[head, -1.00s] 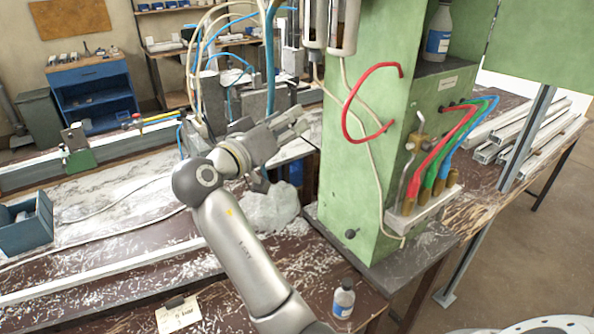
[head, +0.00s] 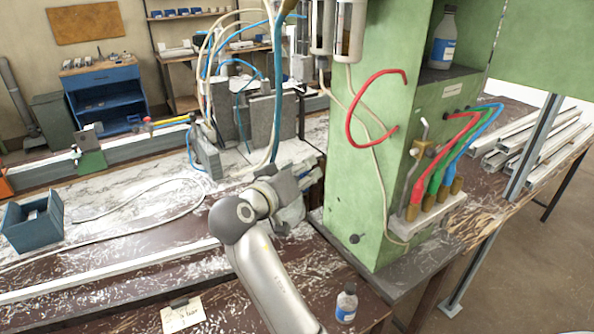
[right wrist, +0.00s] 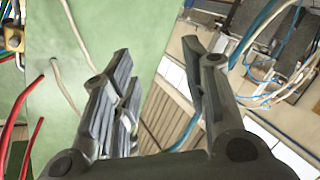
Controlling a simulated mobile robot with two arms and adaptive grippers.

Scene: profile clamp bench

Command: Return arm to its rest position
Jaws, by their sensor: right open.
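My right arm rises from the bottom of the head view, and its right gripper (head: 290,188) is over the bench beside the green machine column (head: 362,130). The arm's wrist hides most of the fingers there. In the right wrist view the right gripper (right wrist: 162,85) has its fingers wide apart with nothing between them. The green column (right wrist: 60,110) fills the left of that view behind the fingers. My left gripper does not show in either view.
Clamp blocks with hoses (head: 262,120) stand behind the gripper. A blue bin (head: 32,225) sits at the left. A small bottle (head: 346,303) and a paper tag (head: 181,314) are near the front edge. Red, green and blue hoses (head: 455,140) hang on the column. The bench between is mostly clear.

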